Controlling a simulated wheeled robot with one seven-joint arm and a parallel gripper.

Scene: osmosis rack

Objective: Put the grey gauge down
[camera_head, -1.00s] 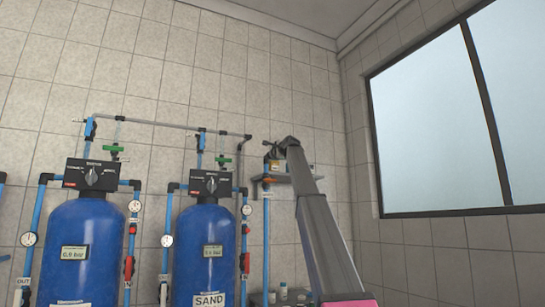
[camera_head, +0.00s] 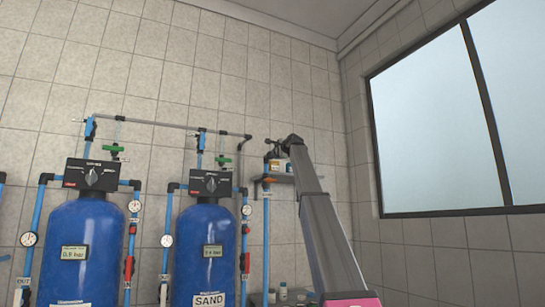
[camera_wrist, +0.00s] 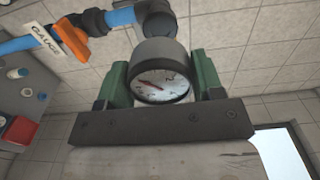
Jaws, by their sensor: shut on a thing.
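The grey gauge (camera_wrist: 161,58) has a round grey body and a white dial, and is tilted towards the wrist camera. My gripper (camera_wrist: 160,76) is shut on it, with one green finger on each side. Behind the gauge, a blue pipe (camera_wrist: 122,17) with an orange valve handle and a tag reading GAUGE ends in a dark fitting. I cannot tell whether the gauge touches that fitting. In the head view my arm reaches up to the wall near the small shelf; the gauge cannot be made out there.
A small wall shelf (camera_head: 270,179) holds small items beside the upright blue pipe (camera_head: 267,235). Two blue tanks (camera_head: 83,250) (camera_head: 204,258) with gauges and pipes stand to the left. A window (camera_head: 440,125) is at the right. Lower items are partly hidden by my arm.

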